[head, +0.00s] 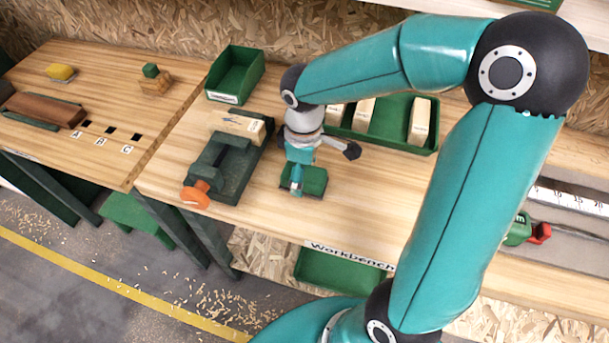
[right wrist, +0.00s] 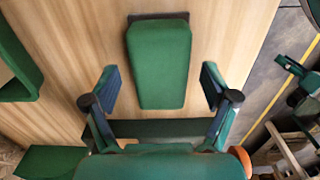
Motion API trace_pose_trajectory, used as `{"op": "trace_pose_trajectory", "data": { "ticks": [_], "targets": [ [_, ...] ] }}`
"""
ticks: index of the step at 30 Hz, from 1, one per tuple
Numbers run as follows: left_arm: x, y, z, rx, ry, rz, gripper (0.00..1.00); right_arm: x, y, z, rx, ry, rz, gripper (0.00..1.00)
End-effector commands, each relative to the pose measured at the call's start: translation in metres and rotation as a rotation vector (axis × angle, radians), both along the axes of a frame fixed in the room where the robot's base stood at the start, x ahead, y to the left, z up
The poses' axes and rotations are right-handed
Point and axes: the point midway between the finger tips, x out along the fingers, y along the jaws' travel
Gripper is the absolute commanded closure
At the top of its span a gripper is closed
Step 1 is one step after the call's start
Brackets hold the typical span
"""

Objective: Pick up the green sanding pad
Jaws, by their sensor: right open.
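The green sanding pad (head: 316,181) lies on the workbench in front of the green tray, to the right of the vise. In the right wrist view the pad (right wrist: 158,60) is a long green block with a dark edge at its far end. My right gripper (head: 322,168) is just over the pad and hides part of it in the head view. In the right wrist view the gripper (right wrist: 158,84) is open, with one finger on each side of the pad and a gap on both sides. Nothing is held. My left gripper is not in view.
A dark green vise (head: 232,165) with an orange knob (head: 196,194) holds a wooden block (head: 238,124) left of the pad. A green tray (head: 386,134) with wooden blocks stands behind, and a green bin (head: 236,75) at back left. The bench right of the pad is clear.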

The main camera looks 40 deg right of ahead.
Motion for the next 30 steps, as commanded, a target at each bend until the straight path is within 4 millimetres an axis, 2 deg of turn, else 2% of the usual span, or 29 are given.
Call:
{"op": "trace_pose_trajectory", "data": {
  "ticks": [8, 20, 30],
  "targets": [
    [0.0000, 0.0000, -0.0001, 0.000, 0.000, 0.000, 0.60, 0.0000, 0.0002, -0.0049, 0.000, -0.001, 0.000, 0.15],
    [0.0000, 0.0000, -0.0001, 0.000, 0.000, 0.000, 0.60, 0.0002, 0.0003, -0.0045, 0.000, 0.000, 0.000, 0.80],
    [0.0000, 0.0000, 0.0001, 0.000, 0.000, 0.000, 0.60, 0.0007, 0.0005, -0.0018, 0.000, -0.001, 0.001, 0.80]
  ]
}}
